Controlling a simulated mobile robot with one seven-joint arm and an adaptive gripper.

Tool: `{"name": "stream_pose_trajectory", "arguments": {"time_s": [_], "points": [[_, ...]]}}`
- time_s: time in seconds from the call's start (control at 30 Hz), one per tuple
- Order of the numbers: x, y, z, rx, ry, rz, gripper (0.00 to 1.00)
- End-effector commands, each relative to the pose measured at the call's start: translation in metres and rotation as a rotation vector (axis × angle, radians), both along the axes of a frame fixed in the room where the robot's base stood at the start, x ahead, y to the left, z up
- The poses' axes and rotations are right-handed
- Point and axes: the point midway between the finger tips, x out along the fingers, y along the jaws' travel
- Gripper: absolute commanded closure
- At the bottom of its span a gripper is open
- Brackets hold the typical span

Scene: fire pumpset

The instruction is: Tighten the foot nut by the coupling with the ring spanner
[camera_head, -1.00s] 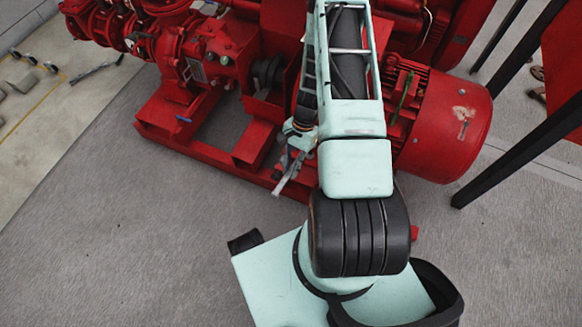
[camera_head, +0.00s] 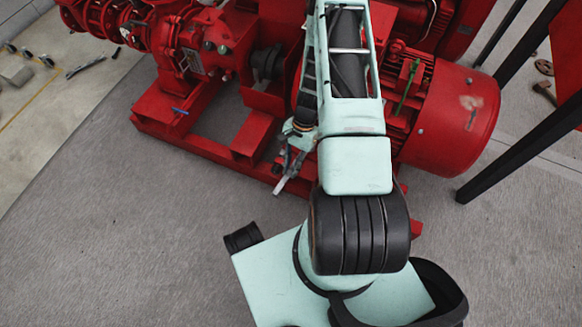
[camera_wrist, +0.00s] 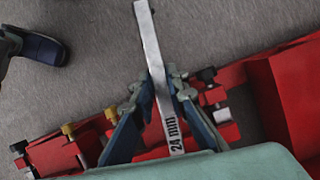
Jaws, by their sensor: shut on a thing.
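My gripper (camera_head: 292,166) is shut on the ring spanner (camera_wrist: 155,62), a flat silver bar marked "24 mm" in the wrist view. Dark bolt heads or nuts (camera_wrist: 207,75) sit on red metal right of the fingers. I cannot tell which is the foot nut, or whether the ring touches any. The black coupling (camera_head: 268,64) is behind my gripper.
The red motor (camera_head: 455,120) stands right of my arm, and red pump pipework (camera_head: 205,50) stands left. Brass-coloured fittings (camera_wrist: 68,128) are left of the fingers. Black slanted posts (camera_head: 520,140) stand at the right. The grey floor (camera_head: 130,210) at front left is clear.

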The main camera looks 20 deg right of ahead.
Motion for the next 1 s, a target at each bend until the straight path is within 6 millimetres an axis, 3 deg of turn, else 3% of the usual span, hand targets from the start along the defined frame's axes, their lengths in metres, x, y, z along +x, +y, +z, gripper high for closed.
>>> {"name": "stream_pose_trajectory", "arguments": {"time_s": [1.0], "points": [[0.000,0.000,-0.018,0.000,0.000,0.000,1.00]]}}
